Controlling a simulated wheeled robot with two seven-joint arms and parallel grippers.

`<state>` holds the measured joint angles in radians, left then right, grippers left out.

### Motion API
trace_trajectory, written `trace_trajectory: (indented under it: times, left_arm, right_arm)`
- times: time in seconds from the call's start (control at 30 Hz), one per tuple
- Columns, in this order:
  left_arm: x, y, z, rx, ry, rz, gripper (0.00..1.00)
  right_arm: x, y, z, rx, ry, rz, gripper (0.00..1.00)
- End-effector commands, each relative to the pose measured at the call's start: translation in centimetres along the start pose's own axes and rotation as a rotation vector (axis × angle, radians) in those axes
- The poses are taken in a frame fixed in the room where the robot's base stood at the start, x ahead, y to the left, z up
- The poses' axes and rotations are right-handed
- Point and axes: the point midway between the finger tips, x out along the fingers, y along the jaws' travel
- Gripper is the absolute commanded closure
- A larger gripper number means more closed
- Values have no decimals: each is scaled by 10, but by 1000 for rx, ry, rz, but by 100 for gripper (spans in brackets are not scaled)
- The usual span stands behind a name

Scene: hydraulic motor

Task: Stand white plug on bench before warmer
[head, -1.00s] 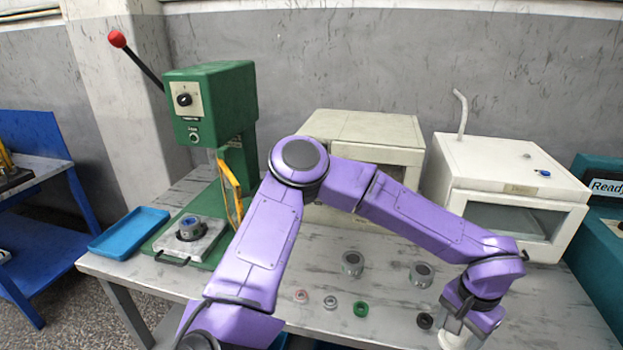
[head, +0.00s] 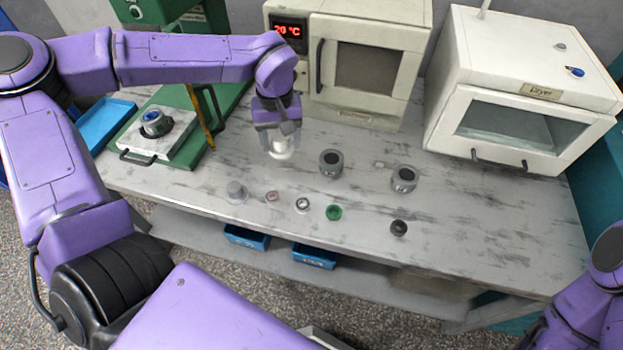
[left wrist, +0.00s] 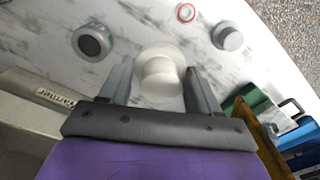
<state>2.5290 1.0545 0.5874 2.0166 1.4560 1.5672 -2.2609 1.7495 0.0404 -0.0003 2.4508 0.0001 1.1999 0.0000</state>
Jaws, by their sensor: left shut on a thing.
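The white plug (head: 283,146) is upright between the fingers of my left gripper (head: 278,138), which is shut on it. In the left wrist view the plug (left wrist: 158,72) shows a round wide end away from me and a narrower part between the two fingers (left wrist: 158,88). It is at or just above the bench (head: 300,175); I cannot tell if it touches. The warmer (head: 350,60), a cream box with a red "20 °C" display, stands just behind and right of it. In the lower right corner of the head view, part of my right arm shows, but its gripper does not.
Two grey cylinders (head: 331,163) (head: 404,178) stand right of the plug. A clear-grey cap (head: 236,192), small rings, a green ring (head: 333,212) and a black ring (head: 398,228) lie nearer the front edge.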

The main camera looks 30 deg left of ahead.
Motion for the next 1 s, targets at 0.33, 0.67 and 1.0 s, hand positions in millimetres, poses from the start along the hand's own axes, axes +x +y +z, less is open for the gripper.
trace_trajectory:
  times: [0.33, 0.67, 1.0]
  left_arm:
    - [-2, -62, 23, -651, 1, 5, 69]
    - [22, -35, -5, -711, 6, -11, 69]
    - [78, 19, -61, -708, 3, -5, 69]
  right_arm:
    - [-5, 0, -2, 0, 1, -1, 57]
    - [-2, 0, -1, 0, 1, -1, 57]
    - [-9, 0, -4, 0, 1, -1, 57]
